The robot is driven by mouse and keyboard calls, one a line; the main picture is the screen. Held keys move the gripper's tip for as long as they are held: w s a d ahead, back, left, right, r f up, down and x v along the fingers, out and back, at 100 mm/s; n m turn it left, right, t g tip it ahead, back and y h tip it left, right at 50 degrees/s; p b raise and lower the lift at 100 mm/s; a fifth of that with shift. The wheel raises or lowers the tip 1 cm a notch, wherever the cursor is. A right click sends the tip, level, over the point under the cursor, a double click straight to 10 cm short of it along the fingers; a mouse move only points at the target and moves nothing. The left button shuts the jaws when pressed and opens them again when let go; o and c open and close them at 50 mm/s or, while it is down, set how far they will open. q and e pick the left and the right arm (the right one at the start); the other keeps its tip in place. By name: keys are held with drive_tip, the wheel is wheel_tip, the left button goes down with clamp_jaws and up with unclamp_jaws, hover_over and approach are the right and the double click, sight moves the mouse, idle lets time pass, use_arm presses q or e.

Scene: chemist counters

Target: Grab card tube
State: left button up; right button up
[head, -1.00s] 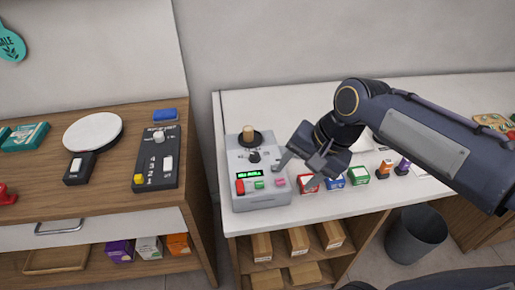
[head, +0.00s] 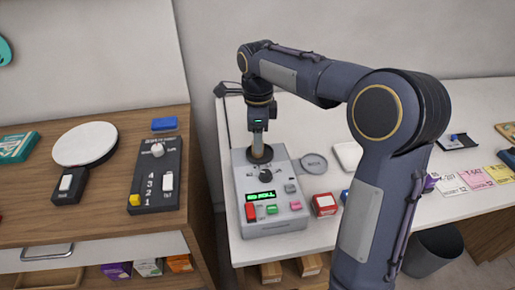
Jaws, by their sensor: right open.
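The card tube (head: 258,151) is a small tan cylinder standing upright on the round dark holder at the back of a grey machine (head: 283,165). Only a little of it shows in the head view, as my right gripper (head: 258,143) covers most of it. My right gripper points straight down, with its fingers at the tube, and is open. I cannot tell whether the fingers touch the tube. My left gripper is not in view.
The grey machine has a dark knob, coloured buttons and a green lit display. A red box (head: 324,204) stands right of it, near a flat grey disc (head: 314,163). My right arm hides part of the white counter. A black control panel (head: 155,177) lies on the wooden counter at left.

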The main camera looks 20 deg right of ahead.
drive_tip(key=shift+f, duration=1.5)
drive_tip(key=c, duration=1)
